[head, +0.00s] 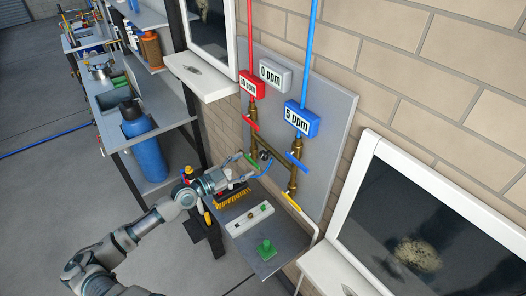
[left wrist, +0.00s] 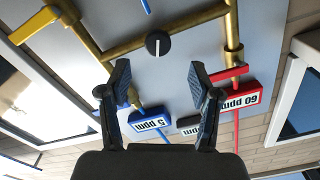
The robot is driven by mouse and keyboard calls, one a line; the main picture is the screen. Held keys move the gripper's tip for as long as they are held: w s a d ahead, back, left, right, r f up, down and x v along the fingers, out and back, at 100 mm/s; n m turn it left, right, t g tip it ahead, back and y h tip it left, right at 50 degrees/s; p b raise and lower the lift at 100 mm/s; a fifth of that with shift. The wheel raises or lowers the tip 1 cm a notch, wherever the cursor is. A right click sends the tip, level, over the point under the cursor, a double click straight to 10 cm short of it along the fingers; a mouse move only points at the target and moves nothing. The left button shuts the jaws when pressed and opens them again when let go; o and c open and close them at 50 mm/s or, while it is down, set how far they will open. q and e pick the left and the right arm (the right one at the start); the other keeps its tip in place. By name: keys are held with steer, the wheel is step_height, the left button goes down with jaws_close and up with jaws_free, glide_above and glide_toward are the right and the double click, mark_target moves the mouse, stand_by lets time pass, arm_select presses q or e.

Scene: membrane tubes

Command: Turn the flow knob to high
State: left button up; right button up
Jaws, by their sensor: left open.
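The flow knob (left wrist: 158,44) is a small round black knob with a white line, on the brass pipe between the red and blue lines. The line looks roughly upright in the left wrist view. In the head view the knob (head: 265,156) is small and partly covered by my gripper. My left gripper (head: 251,164) is in front of the panel, close to the knob. In the left wrist view its two fingers (left wrist: 158,75) are spread apart, with the knob beyond and between the tips. No contact shows. My right gripper is not in view.
A red valve handle (head: 250,122), a blue handle (head: 296,160) and a yellow handle (head: 291,201) stick out near the knob. Red, white and blue ppm boxes sit above. A small shelf (head: 262,262) with a green button (head: 266,247) lies below my gripper.

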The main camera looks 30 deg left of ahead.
mark_target(262, 155)
arm_select(q)
steer(key=p+x, duration=0.2)
steer(key=x, duration=0.1)
steer(key=p+x, duration=0.2)
steer(key=x, duration=0.2)
steer(key=shift+w+d+r, duration=0.2)
steer(key=shift+w, duration=0.05)
steer(key=shift+w+d+f, duration=0.2)
steer(key=shift+w+d, duration=0.1)
steer(key=shift+w, duration=0.35)
steer(key=c, duration=1.1)
